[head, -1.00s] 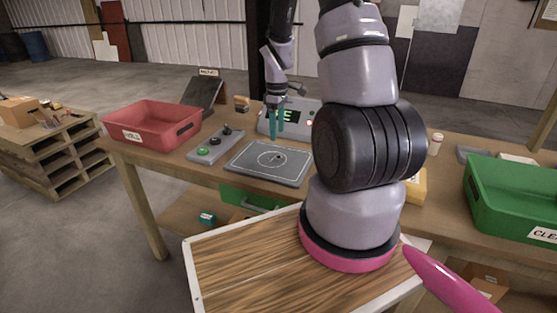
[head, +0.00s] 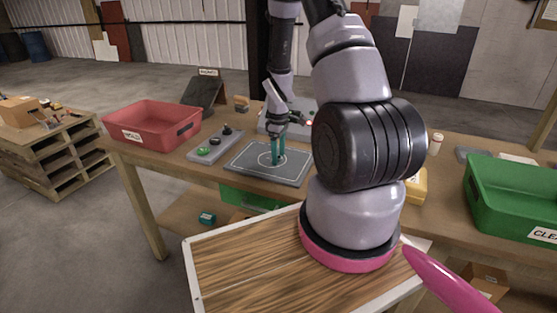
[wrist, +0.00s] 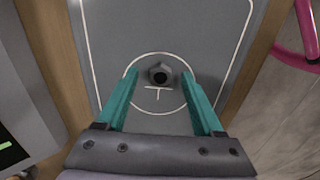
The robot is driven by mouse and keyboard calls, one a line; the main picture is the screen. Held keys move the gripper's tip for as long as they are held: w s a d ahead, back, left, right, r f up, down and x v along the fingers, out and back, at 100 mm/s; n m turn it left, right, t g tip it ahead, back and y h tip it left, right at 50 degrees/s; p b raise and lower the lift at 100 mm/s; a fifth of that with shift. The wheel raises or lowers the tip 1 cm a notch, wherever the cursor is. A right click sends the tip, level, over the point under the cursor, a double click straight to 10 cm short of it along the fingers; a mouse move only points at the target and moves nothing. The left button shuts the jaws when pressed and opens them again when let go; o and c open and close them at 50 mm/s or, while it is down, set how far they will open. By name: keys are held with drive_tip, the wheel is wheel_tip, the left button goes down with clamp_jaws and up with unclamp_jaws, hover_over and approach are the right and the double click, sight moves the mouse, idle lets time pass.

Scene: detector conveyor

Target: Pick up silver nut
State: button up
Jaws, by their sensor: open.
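The silver nut (wrist: 159,74) lies on the grey detector plate (wrist: 205,30), inside the white circle, in the wrist view. It is a small grey hexagonal nut with a dark hole. In the wrist view my gripper (wrist: 160,74) is open, with one teal finger on each side of the nut and a clear gap to both. In the head view my gripper (head: 278,158) points down over the plate (head: 245,173). The nut cannot be made out there. How high the fingertips are above the plate is hard to tell.
A red bin (head: 155,128) stands at the table's left and a green bin (head: 510,190) at the right. A button panel (head: 214,146) is left of the plate. A grey display box (head: 268,120) stands close behind my gripper.

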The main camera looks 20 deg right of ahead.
clamp_jaws()
drive_tip(key=shift+r, duration=0.1)
